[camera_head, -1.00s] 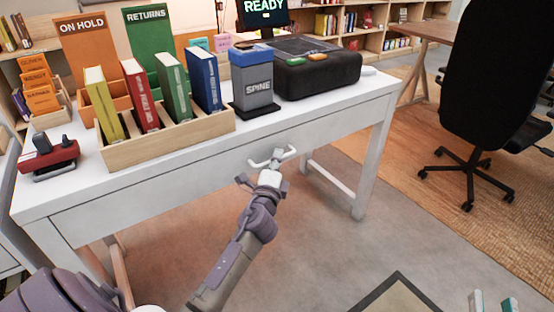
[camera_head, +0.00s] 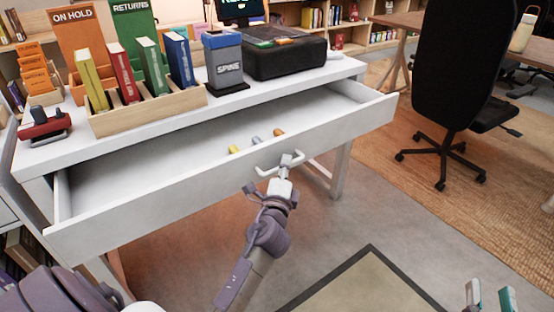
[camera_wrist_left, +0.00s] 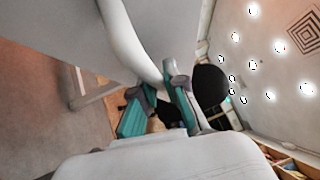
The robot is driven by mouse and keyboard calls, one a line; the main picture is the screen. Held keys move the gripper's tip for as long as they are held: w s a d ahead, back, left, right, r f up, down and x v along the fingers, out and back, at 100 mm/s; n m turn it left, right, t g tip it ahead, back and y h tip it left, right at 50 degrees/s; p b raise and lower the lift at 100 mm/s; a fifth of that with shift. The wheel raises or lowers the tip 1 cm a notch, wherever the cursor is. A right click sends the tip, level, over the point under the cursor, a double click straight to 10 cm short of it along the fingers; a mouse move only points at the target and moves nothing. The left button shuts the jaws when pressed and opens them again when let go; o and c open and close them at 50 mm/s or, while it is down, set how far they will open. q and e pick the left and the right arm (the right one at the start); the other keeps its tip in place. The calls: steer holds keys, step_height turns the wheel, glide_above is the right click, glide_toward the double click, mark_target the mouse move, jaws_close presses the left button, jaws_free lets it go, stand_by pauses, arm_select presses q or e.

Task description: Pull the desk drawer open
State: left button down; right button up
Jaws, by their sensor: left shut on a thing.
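The white desk drawer (camera_head: 330,137) is pulled out from the desk, and its inside shows. Small yellow (camera_head: 234,149), grey (camera_head: 256,140) and orange (camera_head: 279,132) items lie in it. My left gripper (camera_head: 281,168) is at the middle of the drawer front. In the left wrist view its teal-padded fingers (camera_wrist_left: 158,103) are shut on the pale curved drawer handle (camera_wrist_left: 128,42). The handle is partly hidden by the fingers. My right gripper (camera_head: 490,297) shows only its fingertips at the bottom right, apart and with nothing between them.
The white desktop (camera_head: 90,143) holds a wooden book rack (camera_head: 150,113), a grey bin marked SPINE (camera_head: 226,70), a black case (camera_head: 285,58) and a red stapler-like object (camera_head: 45,127). A black office chair (camera_head: 458,75) stands at right. The floor before the drawer is clear.

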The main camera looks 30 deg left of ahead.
arm_select(q)
steer(key=shift+s+d, duration=0.35)
steer(key=shift+d, duration=0.45)
steer(key=shift+s+d, duration=0.35)
steer(key=shift+d, duration=0.45)
arm_select(e)
steer(key=shift+s+a+r+t, duration=0.15)
steer(key=shift+r+t, duration=0.45)
steer(key=shift+r, duration=0.3)
arm_select(q)
steer(key=c, duration=1.2)
jaws_free()
steer(key=v, duration=0.7)
steer(key=shift+s, duration=0.2)
steer(key=shift+d+f, duration=0.1)
steer(key=shift+f, duration=0.05)
